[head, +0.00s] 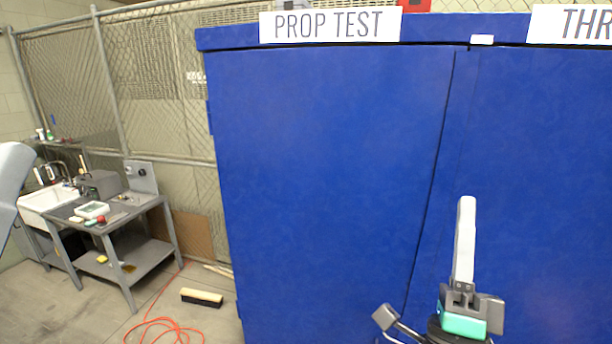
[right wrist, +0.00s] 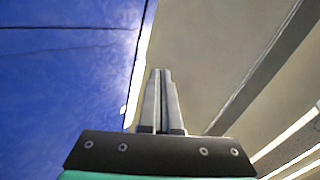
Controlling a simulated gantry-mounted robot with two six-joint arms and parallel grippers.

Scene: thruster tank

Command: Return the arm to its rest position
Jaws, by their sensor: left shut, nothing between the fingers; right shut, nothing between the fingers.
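My right gripper (head: 467,202) stands upright at the lower right of the head view, in front of the blue cabinet. Its pale fingers point up above a dark bracket and a teal body. In the right wrist view the two fingers (right wrist: 161,75) are together, with nothing between them. A light grey part of my left arm (head: 12,185) shows at the left edge of the head view. My left gripper is out of view.
The large blue cabinet (head: 330,190) under the PROP TEST sign (head: 330,26) fills the middle and right. A grey workbench (head: 140,208) stands at the left by a mesh fence. An orange cord (head: 165,322) and a brush (head: 201,297) lie on the floor.

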